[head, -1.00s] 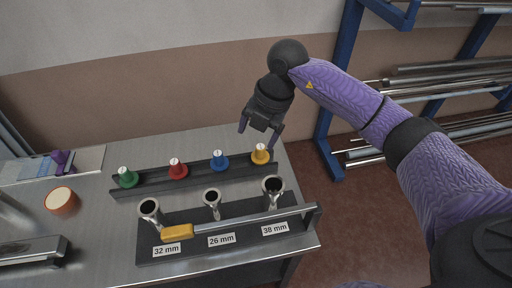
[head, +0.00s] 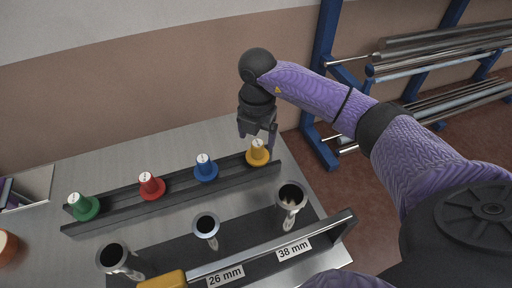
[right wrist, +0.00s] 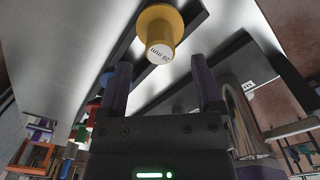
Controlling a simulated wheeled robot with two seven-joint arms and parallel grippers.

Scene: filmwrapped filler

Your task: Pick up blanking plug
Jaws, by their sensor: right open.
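Four-colour blanking plugs stand in a row on a dark rack (head: 130,208): green (head: 84,208), red (head: 151,188), blue (head: 206,171) and yellow (head: 257,155). My right gripper (head: 256,138) is open and empty, pointing down just above and behind the yellow plug. In the right wrist view the yellow plug (right wrist: 160,30) shows its labelled top just beyond the open fingertips (right wrist: 162,72), roughly centred between them. The label seems to end in "mm"; its number is hard to read. My left gripper is out of view.
In front of the rack, three open metal tubes (head: 206,230) stand on a dark base with size labels and a metal bar with a yellow grip (head: 163,280). A blue shelf (head: 322,95) holding rods stands at the right, beyond the table edge.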

